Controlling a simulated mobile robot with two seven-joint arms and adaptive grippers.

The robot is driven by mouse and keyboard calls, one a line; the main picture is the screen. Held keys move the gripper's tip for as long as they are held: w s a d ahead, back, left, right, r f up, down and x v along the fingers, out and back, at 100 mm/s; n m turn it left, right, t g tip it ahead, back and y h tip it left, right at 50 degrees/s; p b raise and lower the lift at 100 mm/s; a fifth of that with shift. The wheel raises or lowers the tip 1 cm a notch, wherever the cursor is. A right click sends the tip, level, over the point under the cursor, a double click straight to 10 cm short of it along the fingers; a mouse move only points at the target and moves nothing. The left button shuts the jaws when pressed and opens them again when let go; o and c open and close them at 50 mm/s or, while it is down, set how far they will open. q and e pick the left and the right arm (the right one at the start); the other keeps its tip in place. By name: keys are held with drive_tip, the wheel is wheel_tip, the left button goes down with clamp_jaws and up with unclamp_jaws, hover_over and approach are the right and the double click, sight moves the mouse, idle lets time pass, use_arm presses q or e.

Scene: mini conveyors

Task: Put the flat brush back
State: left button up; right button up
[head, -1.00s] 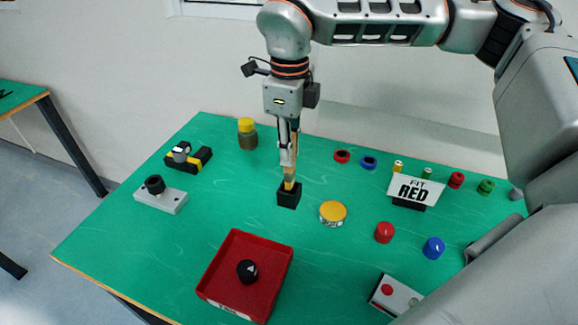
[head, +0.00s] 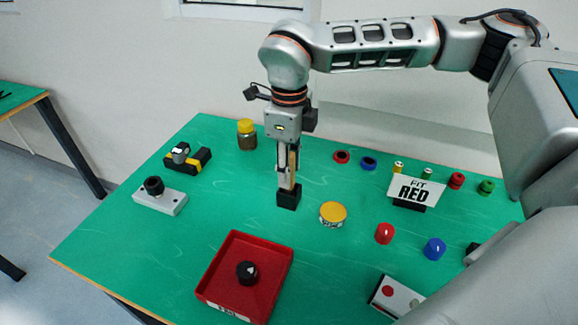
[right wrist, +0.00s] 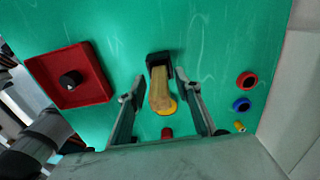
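The flat brush (head: 294,165) stands upright in a small black holder (head: 289,199) near the middle of the green table. Its pale wooden handle (right wrist: 160,92) points up in the right wrist view, with the holder (right wrist: 158,59) just beyond it. My right gripper (head: 289,168) comes down from above with its fingers around the handle. In the right wrist view the gripper (right wrist: 159,76) is open, with a gap on each side of the handle. The brush's lower end is hidden in the holder. My left gripper is not in view.
A jar with a yellow lid (head: 332,213) stands close right of the holder. A red tray (head: 216,273) with a black knob (head: 247,272) lies in front. A "FIT RED" sign (head: 415,191) and several caps are at right.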

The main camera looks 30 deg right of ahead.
wheel_tip(320, 180, up, 12)
drive_tip(key=shift+r+p, duration=0.2)
drive_tip(key=shift+p, duration=0.2)
idle(0.3)
idle(0.5)
